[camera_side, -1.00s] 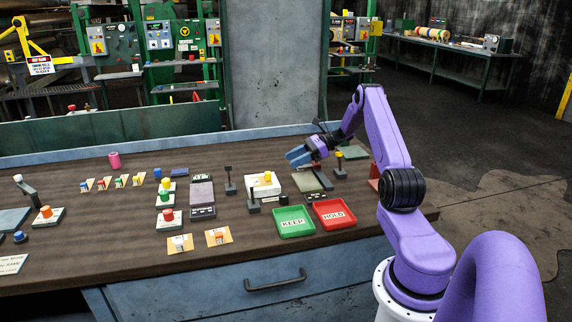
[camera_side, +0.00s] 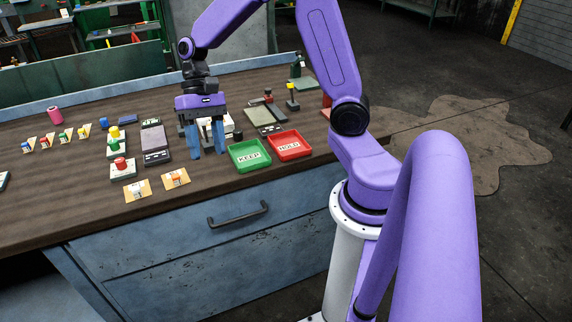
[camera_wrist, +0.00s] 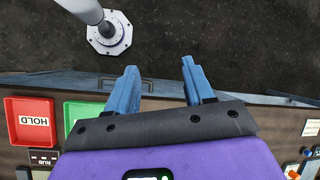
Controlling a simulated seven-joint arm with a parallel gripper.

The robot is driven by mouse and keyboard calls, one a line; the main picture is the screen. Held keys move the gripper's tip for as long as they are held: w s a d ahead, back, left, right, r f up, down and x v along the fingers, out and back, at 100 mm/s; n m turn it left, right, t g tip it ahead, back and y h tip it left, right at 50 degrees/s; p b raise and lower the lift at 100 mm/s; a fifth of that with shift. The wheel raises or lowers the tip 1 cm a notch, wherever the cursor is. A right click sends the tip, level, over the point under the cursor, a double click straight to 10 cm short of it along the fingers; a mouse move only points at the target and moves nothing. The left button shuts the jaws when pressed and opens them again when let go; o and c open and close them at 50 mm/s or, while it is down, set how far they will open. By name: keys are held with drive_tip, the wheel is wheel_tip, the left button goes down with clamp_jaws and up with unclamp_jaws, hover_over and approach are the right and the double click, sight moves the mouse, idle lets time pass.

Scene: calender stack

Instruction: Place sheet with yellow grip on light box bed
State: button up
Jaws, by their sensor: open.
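My gripper (camera_side: 208,152) is open, its blue fingers pointing down over the table, just left of the green KEEP tray. It also shows in the wrist view (camera_wrist: 159,70), with nothing between the fingers. A white box (camera_side: 230,126), possibly the light box, is partly hidden behind the fingers; its top cannot be made out. A yellow grip (camera_side: 114,132) stands on a pale piece left of the gripper. A small card with a yellow grip (camera_side: 84,132) ends a row at the left. I cannot tell which yellow grip belongs to the task's sheet.
A red HOLD tray (camera_side: 290,146) adjoins the green KEEP tray (camera_side: 250,155). A yellow-topped post (camera_side: 291,97) stands at the back right.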

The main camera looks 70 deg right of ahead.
drive_tip(key=s+a+r+n+t+h, duration=0.1)
drive_tip(key=s+a+n+t+h, duration=0.1)
drive_tip(key=s+n, duration=1.5)
drive_tip(key=shift+s+a+n+t+h, duration=0.2)
drive_tip(key=shift+s+n+t+h, duration=0.1)
drive_tip(key=shift+s+t+h, duration=0.65)
drive_tip(key=shift+r+h, duration=0.1)
drive_tip(key=shift+h, duration=0.15)
